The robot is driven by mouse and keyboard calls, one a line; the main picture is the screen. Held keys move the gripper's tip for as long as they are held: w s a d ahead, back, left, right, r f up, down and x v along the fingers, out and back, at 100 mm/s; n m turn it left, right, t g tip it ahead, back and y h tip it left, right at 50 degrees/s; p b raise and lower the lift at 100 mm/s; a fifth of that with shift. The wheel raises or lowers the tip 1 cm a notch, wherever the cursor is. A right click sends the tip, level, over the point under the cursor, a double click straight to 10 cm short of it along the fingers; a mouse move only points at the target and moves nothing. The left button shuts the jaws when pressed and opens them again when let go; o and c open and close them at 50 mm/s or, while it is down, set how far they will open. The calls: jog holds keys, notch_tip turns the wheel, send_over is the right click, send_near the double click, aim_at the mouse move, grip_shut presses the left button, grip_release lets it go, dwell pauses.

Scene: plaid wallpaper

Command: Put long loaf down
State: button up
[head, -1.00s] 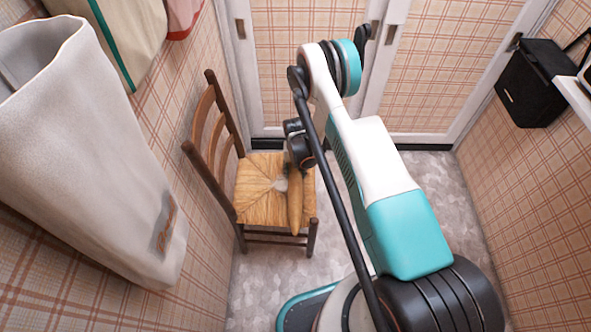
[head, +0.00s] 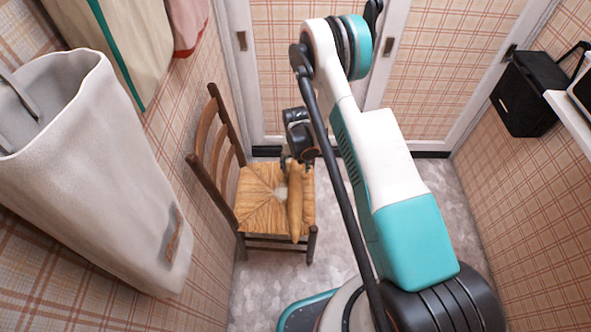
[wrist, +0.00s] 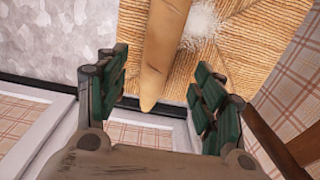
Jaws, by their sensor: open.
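The long loaf (head: 296,208) lies on the woven seat of a wooden chair (head: 256,195), along the seat's right side. In the wrist view the loaf (wrist: 161,50) rests on the straw weave, and its pointed end lies between my finger pads in the picture. My gripper (head: 298,163) is above the back part of the seat, at the loaf's far end. In the wrist view my gripper (wrist: 160,98) has its two green-padded fingers spread wide, with a gap on each side of the loaf. The loaf's far end is partly hidden by the gripper in the head view.
A large pale fabric bag (head: 95,170) hangs on the left wall. A black box (head: 535,92) is mounted on the right wall, near a white shelf (head: 572,118). White-framed doors (head: 300,70) close the back. Grey floor is clear right of the chair.

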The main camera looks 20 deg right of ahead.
jog(key=s+r+n+t, duration=0.1)
jog(key=s+r+t, duration=0.1)
jog(key=r, duration=1.6)
jog(key=s+r+n+t, duration=0.1)
jog(key=s+r, duration=0.1)
jog(key=r, duration=1.7)
jog(key=s+r+t, duration=0.2)
jog(key=s+r, duration=0.9)
jog(key=s, duration=0.1)
jog(key=s+a+r+n+t, duration=0.1)
jog(key=s+t, duration=0.1)
jog(key=s, duration=0.9)
jog(key=shift+s+r+n, duration=0.25)
jog(key=shift+n, duration=0.05)
